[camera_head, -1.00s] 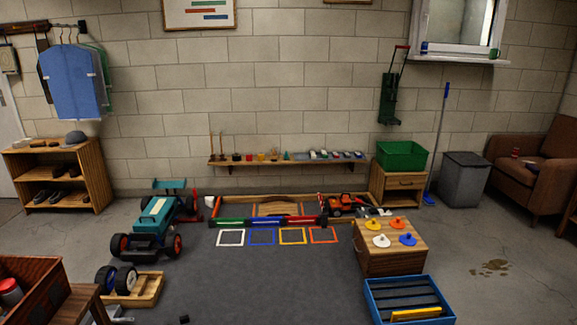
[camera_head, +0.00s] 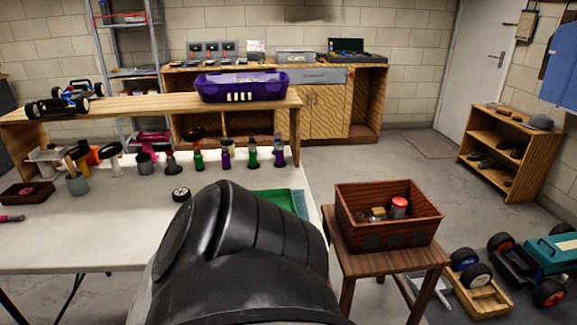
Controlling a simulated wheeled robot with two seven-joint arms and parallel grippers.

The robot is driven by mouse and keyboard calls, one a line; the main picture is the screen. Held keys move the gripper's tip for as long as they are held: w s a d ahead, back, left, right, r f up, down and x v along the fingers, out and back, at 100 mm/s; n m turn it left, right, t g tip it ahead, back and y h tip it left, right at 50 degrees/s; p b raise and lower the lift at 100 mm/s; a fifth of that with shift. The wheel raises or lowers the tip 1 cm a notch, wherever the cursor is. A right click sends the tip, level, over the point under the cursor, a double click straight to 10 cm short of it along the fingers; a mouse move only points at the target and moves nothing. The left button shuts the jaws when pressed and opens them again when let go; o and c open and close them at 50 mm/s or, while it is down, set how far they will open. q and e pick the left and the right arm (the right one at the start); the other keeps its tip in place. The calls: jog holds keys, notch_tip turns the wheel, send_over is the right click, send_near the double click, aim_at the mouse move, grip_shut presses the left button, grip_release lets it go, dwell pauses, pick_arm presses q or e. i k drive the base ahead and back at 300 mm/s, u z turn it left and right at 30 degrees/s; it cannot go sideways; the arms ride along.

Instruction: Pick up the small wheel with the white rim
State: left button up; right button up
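A small wheel with a white rim (camera_head: 181,195) and black tyre lies on the white table (camera_head: 100,235), just left of a black part of my own arm. Neither of my grippers shows. The black arm part fills the lower middle of the view and hides some of the table's right end.
Several coloured stands and tools (camera_head: 225,158) line the table's back. A raised wooden shelf (camera_head: 150,104) holds a purple crate (camera_head: 241,87) and a toy car (camera_head: 65,98). A green tray (camera_head: 283,202) lies right of my arm. A brown crate (camera_head: 388,215) stands on a stool.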

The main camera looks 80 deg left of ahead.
aim_at(182, 194)
jog(key=u, duration=3.9)
jog(key=i, duration=0.5)
